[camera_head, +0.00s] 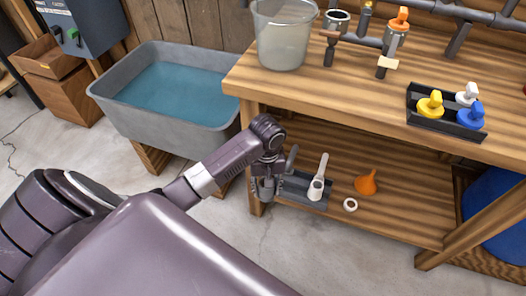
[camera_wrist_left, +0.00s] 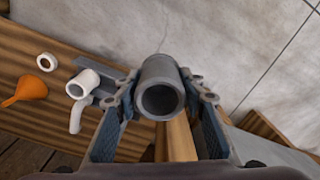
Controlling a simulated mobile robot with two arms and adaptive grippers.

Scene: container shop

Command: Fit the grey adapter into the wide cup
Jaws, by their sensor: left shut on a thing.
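My left gripper (camera_head: 266,192) is beside the front left of the workbench's lower shelf. In the left wrist view its fingers (camera_wrist_left: 160,105) are shut on the grey adapter (camera_wrist_left: 158,72), a short hollow cylinder with its open end toward the camera. In the head view the adapter is mostly hidden by the gripper. A grey open-topped cup (camera_head: 336,20) is on the pipework on the bench top, well above and apart from the gripper. It looks like the wide cup, but I cannot be sure. My right gripper is not in view.
A grey tray (camera_head: 300,197) with a white pipe piece (camera_head: 317,186), a white ring (camera_head: 350,204) and an orange funnel (camera_head: 366,183) are on the lower shelf. A clear bucket (camera_head: 283,40) and a dark tray of coloured caps (camera_head: 447,124) stand on the bench. A water tub (camera_head: 125,115) is left.

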